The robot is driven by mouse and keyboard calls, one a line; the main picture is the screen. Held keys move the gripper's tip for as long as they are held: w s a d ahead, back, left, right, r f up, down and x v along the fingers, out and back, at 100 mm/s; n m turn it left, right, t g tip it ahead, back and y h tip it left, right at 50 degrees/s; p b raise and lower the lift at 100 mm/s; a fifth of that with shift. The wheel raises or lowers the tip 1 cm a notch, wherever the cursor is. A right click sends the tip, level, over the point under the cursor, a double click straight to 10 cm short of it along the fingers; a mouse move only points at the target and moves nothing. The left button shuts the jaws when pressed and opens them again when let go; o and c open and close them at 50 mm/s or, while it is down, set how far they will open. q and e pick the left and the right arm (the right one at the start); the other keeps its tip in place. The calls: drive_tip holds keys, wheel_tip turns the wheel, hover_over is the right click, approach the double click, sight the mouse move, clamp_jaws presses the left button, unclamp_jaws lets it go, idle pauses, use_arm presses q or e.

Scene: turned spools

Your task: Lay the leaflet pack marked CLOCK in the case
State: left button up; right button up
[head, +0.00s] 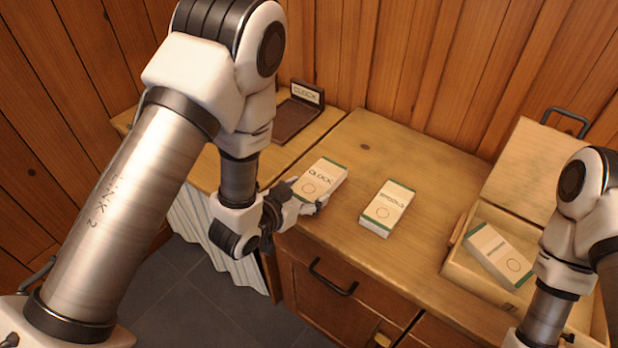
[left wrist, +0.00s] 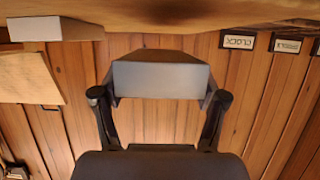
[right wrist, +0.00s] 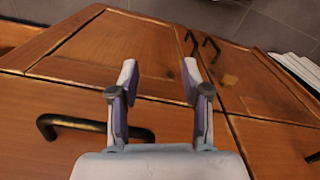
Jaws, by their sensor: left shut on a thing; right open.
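The leaflet pack marked CLOCK (head: 322,177), white with green edges, is held by my left gripper (head: 308,204) at the left end of the wooden counter. In the left wrist view the pack (left wrist: 160,80) sits between the two fingers, which grip its sides. I cannot tell whether it touches the counter. The open wooden case (head: 457,262) stands at the right, its lid (head: 535,175) raised. A white and green pack (head: 498,254) lies tilted in it; its marking is not readable. My right gripper (right wrist: 160,85) is open and empty in front of the drawer fronts.
Another white pack (head: 388,207), its marking seemingly SPOOLS, lies mid-counter between the held pack and the case. A dark tray (head: 296,119) with a CLOCK sign (head: 305,92) stands at the back left. Bare counter lies behind the packs.

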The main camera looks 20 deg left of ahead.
sight(307, 175)
use_arm(q)
drive_tip(key=w, duration=0.2)
drive_tip(key=w+a+p, duration=0.1)
drive_tip(key=w, duration=0.2)
drive_tip(key=w+a, duration=0.1)
drive_tip(key=w, duration=0.2)
drive_tip(key=shift+w+a+f, duration=0.2)
drive_tip(key=shift+w, duration=0.05)
wheel_tip(307, 175, down, 3)
drive_tip(key=shift+r+p, duration=0.1)
drive_tip(key=shift+p, duration=0.65)
drive_tip(key=shift+f, duration=0.45)
drive_tip(key=o, duration=1.2)
drive_tip(key=shift+o, duration=0.2)
